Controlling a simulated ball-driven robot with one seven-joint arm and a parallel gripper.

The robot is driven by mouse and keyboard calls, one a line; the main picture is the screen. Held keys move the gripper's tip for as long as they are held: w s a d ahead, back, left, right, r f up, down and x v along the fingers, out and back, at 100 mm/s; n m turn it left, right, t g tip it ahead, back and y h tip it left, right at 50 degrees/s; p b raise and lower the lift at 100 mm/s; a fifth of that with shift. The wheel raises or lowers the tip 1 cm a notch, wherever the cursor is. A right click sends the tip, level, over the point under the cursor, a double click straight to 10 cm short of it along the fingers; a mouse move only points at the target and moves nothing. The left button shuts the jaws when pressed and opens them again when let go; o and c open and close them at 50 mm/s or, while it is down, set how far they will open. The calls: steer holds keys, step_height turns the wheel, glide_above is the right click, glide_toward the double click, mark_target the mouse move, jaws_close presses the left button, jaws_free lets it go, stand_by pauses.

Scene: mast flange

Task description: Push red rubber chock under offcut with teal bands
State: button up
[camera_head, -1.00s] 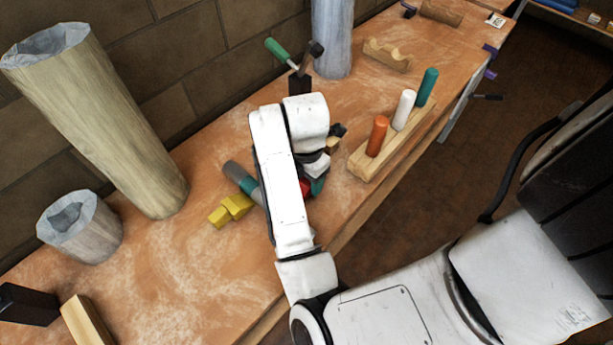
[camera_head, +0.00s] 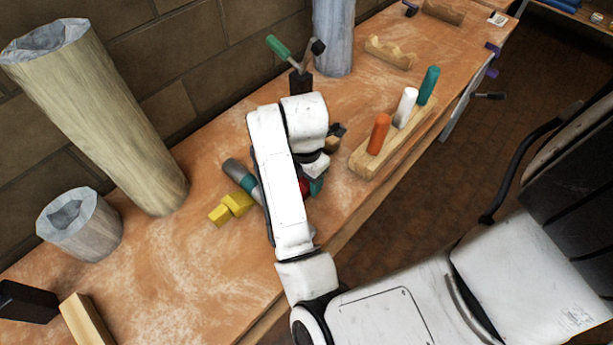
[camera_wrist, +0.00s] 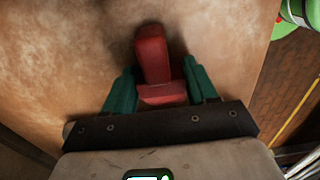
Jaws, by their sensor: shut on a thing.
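The red rubber chock (camera_wrist: 152,62) lies between the teal fingers of my gripper (camera_wrist: 163,84) in the wrist view; its wedge points away from the palm. My gripper is shut on it, low over the bench. In the head view only a bit of red (camera_head: 304,187) and a teal finger (camera_head: 317,186) show beside my arm. The offcut with teal bands (camera_head: 233,168), a grey cylinder, lies on the bench left of my arm; its near part is hidden behind the arm. The wrist view does not show the offcut, and whether the chock touches it cannot be told.
Yellow blocks (camera_head: 238,203) lie against the offcut's left side. A wooden rack (camera_head: 364,164) with orange, white and teal pegs stands to the right. A tall column (camera_head: 110,125) and a short grey cylinder (camera_head: 80,230) stand at left.

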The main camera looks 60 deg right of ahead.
steer(key=shift+w+a+b, duration=0.2)
steer(key=shift+a+b, duration=0.15)
steer(key=shift+a, duration=0.35)
stand_by(0.4)
steer(key=o, duration=1.2)
step_height(320, 180, up, 11)
steer(key=p, duration=0.5)
steer(key=shift+f+p, duration=0.1)
steer(key=shift+p, duration=0.25)
